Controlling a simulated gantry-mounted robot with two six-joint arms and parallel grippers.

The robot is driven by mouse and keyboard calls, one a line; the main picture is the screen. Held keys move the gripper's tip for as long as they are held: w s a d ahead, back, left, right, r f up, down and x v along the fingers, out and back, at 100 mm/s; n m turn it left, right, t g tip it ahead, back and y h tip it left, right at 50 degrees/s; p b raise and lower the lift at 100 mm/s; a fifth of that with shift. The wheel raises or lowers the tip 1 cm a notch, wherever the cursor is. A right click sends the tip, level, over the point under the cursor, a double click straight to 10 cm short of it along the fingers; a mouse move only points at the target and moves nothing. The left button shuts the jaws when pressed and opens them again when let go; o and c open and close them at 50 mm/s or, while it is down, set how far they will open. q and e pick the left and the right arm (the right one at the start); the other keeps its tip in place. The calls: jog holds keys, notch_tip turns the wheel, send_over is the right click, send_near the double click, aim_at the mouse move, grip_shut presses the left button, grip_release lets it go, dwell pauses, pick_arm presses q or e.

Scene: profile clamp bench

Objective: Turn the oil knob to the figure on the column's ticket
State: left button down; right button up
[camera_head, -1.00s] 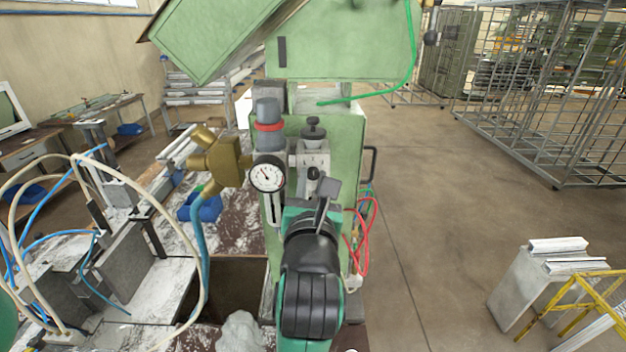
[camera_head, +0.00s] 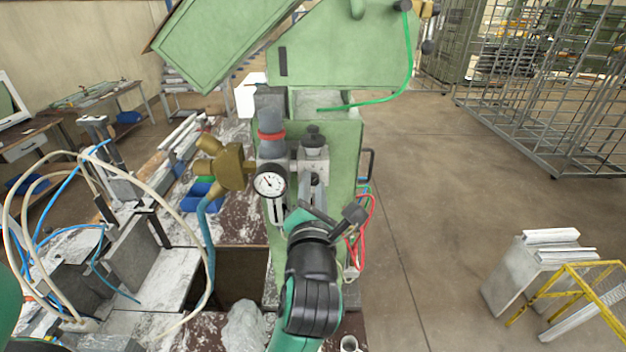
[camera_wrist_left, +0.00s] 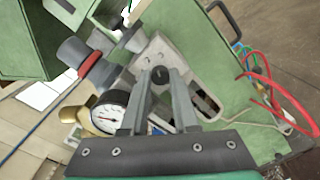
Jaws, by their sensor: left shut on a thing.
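My left gripper (camera_wrist_left: 161,84) is shut on a small black knob (camera_wrist_left: 160,74) at the grey metal unit on the green column (camera_head: 343,150). In the head view the left gripper (camera_head: 322,203) is in front of this unit and mostly hides the gripped knob. Another black knob (camera_head: 313,136) stands upright on top of the unit, above the gripper. A round white dial gauge (camera_head: 269,182) with a dark needle is just left of the gripper; it also shows in the left wrist view (camera_wrist_left: 108,118). I cannot make out a ticket figure. My right gripper is not in view.
A brass fitting (camera_head: 228,166) with a blue hose is left of the gauge. Red hoses (camera_head: 366,225) hang close on the column's right. Cream hoses (camera_head: 130,170) loop over the bench at left. Open floor lies right of the column.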

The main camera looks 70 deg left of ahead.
pick_arm(q)
jog(key=shift+m, duration=1.9)
jog(key=c, duration=0.7)
grip_release()
jog(key=shift+d, duration=0.1)
jog(key=b+v, duration=0.2)
jog(key=v, duration=0.9)
jog(key=shift+s+d, duration=0.15)
jog(key=shift+d, duration=0.05)
